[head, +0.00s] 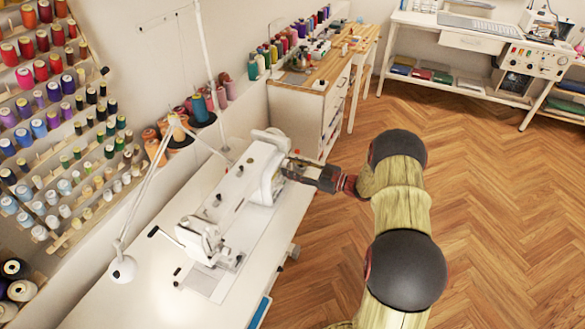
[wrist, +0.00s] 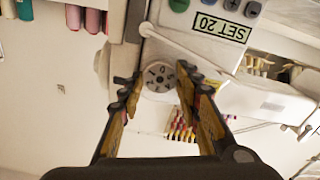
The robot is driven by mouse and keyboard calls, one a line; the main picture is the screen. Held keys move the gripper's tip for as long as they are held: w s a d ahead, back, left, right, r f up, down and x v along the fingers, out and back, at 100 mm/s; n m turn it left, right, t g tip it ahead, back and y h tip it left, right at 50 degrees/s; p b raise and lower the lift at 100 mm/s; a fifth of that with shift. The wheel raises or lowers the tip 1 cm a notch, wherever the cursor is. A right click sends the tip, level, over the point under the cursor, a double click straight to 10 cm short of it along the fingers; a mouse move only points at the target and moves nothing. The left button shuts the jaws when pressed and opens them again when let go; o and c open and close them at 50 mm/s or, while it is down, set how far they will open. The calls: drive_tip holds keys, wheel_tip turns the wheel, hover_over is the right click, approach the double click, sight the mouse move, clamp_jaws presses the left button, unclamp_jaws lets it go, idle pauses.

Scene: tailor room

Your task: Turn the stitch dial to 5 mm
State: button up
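The stitch dial (wrist: 160,77) is a round pale grey disc with dark numbers on its face, seen in the wrist view on the end of the white sewing machine (head: 262,170). Its numbers appear turned in the picture and I cannot tell which one is set. My gripper (wrist: 158,85) is open, with one yellow and black finger on each side of the dial. Whether the fingertips touch the dial is not clear. In the head view my gripper (head: 292,168) is at the right end of the machine, and the dial is hidden there.
The machine stands on a white table (head: 130,290) with a lamp (head: 122,268). Thread racks line the left wall. The wooden floor (head: 490,200) at right is clear.

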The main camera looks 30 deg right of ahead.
drive_tip(key=c, duration=0.6)
drive_tip(key=shift+r+m+p, duration=0.1)
drive_tip(key=shift+m+p, duration=0.3)
drive_tip(key=shift+p, duration=0.05)
drive_tip(key=m+p, duration=0.3)
drive_tip(key=shift+r+m+p, duration=0.1)
drive_tip(key=shift+m+p, duration=0.2)
drive_tip(key=m+p, duration=0.2)
drive_tip(key=m, duration=0.1)
drive_tip(key=shift+m+p, duration=0.4)
drive_tip(key=m+p, duration=0.2)
drive_tip(key=m, duration=0.1)
drive_tip(key=shift+m, duration=0.3)
drive_tip(key=m+p, duration=0.3)
drive_tip(key=m, duration=0.3)
drive_tip(key=m+p, duration=0.1)
drive_tip(key=m, duration=0.5)
drive_tip(key=shift+f+p, duration=0.2)
drive_tip(key=shift+p, duration=0.15)
